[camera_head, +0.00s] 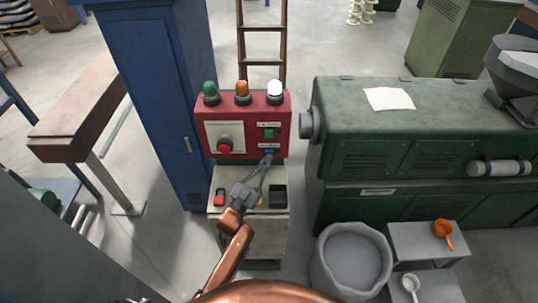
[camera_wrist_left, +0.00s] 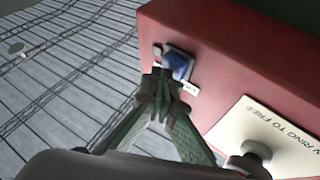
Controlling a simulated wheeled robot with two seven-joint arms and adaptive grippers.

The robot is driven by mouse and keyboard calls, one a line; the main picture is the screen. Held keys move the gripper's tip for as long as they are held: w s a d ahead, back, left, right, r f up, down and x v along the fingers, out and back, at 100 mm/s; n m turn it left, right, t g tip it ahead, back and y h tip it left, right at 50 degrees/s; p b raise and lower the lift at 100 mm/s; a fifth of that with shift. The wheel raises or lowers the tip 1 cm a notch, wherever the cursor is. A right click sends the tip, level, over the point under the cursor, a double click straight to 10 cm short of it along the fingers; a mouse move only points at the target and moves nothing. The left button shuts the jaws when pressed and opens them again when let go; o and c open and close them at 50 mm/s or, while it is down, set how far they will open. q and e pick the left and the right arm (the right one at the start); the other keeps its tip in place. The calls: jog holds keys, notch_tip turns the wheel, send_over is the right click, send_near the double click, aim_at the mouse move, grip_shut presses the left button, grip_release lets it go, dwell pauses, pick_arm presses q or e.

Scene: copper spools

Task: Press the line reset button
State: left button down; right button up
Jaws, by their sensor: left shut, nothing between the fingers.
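A red control box (camera_head: 243,116) stands on a pale stand. It carries a green button (camera_head: 269,133) with a white label above, and a blue button (camera_head: 269,152) below it; the labels are too small to read. My left gripper (camera_head: 267,160) is shut and empty, its fingertips at the blue button from below. In the left wrist view, the blue button (camera_wrist_left: 179,65) sits in a light square frame on the red face. The shut fingertips (camera_wrist_left: 161,82) overlap its lower left edge; I cannot tell whether they touch it. My right gripper is not in view.
A red mushroom knob (camera_head: 224,145) sits on a cream plate left of the buttons. Green, orange and white lamps (camera_head: 242,90) top the box. A blue cabinet (camera_head: 165,100) stands left, a green machine (camera_head: 420,130) right. A small red item (camera_head: 219,197) and black tray (camera_head: 278,195) lie below.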

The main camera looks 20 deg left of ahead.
pick_arm(q)
jog(key=shift+s+d, duration=0.2)
jog(key=shift+s, duration=0.45)
jog(key=shift+p, duration=0.3)
jog(key=s+p, duration=0.1)
jog(key=s, duration=0.1)
jog(key=s+d+p, duration=0.1)
jog(key=s, duration=0.2)
jog(key=shift+d, duration=0.2)
jog(key=shift+w, duration=0.1)
